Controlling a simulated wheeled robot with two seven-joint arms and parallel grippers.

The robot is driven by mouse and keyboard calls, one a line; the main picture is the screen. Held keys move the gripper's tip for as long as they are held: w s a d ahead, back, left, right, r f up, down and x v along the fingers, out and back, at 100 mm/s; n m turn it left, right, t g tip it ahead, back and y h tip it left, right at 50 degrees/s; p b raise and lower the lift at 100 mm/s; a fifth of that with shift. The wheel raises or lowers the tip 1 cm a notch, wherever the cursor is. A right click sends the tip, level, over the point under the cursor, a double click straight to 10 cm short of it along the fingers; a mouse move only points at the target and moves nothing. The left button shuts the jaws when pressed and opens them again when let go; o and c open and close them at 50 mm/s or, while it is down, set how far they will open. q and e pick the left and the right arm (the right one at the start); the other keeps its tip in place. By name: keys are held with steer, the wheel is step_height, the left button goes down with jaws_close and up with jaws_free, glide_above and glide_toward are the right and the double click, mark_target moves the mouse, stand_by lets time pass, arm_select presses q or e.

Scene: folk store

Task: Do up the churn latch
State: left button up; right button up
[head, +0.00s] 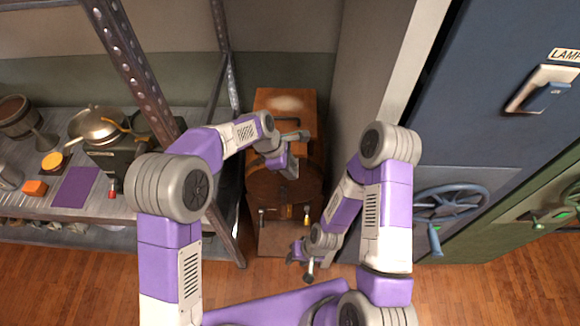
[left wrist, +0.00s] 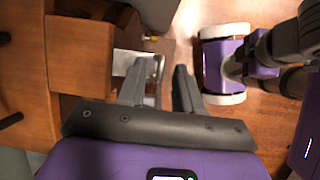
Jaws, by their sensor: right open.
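The churn (head: 282,186) is a reddish-brown wooden body on a wooden stand, in the middle of the head view. Small metal fittings (head: 262,212) show on its front. In the left wrist view a pale metal plate with a lever, which looks like the latch (left wrist: 155,68), is fixed by the wood, just beyond my left fingertips. My left gripper (head: 292,170) is over the churn; its fingers (left wrist: 158,78) stand apart with nothing clearly between them. Contact with the latch cannot be told. My right gripper (head: 303,263) is open and empty, low in front of the churn.
A metal shelf (head: 120,218) with pans and small goods stands at the left. A blue cabinet (head: 470,120) with a handwheel (head: 450,203) stands at the right. A pale post (head: 372,80) rises right of the churn. Wooden floor (head: 460,290) is clear at the lower right.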

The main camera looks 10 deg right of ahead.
arm_select(q)
jaws_close()
steer(key=shift+s+f+t+b, duration=0.15)
steer(key=shift+f+t+b, duration=0.2)
steer(key=shift+b, duration=0.4)
step_height(320, 180, down, 8)
steer(key=m+t+h+b, duration=0.3)
steer(key=t+b, duration=0.9)
steer(key=b, duration=1.5)
steer(key=shift+w+m+h, duration=0.3)
steer(key=shift+h, duration=0.9)
steer(key=shift+f, duration=0.1)
